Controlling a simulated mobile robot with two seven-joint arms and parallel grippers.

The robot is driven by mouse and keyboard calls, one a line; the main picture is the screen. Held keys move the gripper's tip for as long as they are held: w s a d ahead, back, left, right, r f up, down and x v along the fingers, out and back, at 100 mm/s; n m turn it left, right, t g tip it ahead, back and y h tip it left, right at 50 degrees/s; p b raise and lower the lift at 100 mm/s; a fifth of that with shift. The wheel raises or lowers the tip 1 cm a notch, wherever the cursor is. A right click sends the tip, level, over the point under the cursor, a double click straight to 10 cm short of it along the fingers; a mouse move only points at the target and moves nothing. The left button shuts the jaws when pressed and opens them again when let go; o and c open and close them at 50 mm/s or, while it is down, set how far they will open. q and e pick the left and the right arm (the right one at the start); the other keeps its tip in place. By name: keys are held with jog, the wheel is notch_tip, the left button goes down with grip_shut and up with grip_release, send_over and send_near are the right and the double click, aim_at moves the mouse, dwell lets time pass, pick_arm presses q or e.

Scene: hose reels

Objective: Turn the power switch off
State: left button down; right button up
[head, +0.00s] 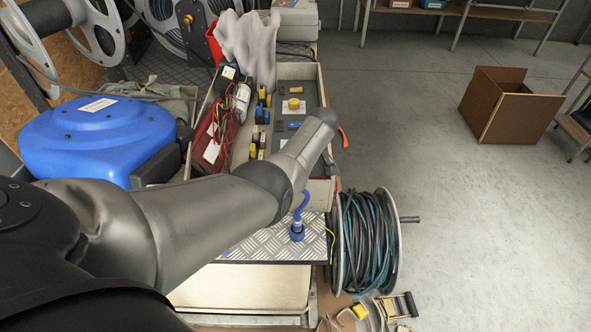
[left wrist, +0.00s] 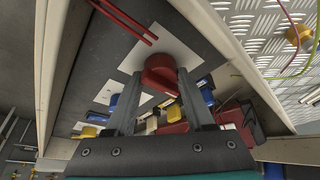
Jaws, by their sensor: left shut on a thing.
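The power switch looks like a red round knob (left wrist: 160,66) on a white plate (left wrist: 176,42) fixed to a dark grey panel (left wrist: 85,65). My left gripper (left wrist: 158,84) has one finger on each side of the knob and is shut on it in the left wrist view. In the head view my left arm reaches in from the left over the grey panel (head: 310,76). My arm hides the gripper and the knob there. My right gripper is in neither view.
Yellow and blue blocks (head: 262,115) and red tangled leads (head: 222,118) lie beside the panel. A blue reel (head: 95,135) stands left, a cable reel (head: 368,240) at front right.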

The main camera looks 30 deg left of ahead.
pick_arm(q)
jog(key=shift+s+a, duration=0.1)
jog(key=shift+a, duration=0.05)
dwell(0.3)
jog(key=shift+c, duration=1.5)
grip_release()
jog(key=shift+d+r+p, duration=0.3)
jog(key=shift+r+p, duration=0.05)
jog(key=shift+r, duration=0.1)
jog(key=p+v, duration=0.5)
jog(key=v, duration=0.9)
jog(key=shift+p, duration=0.4)
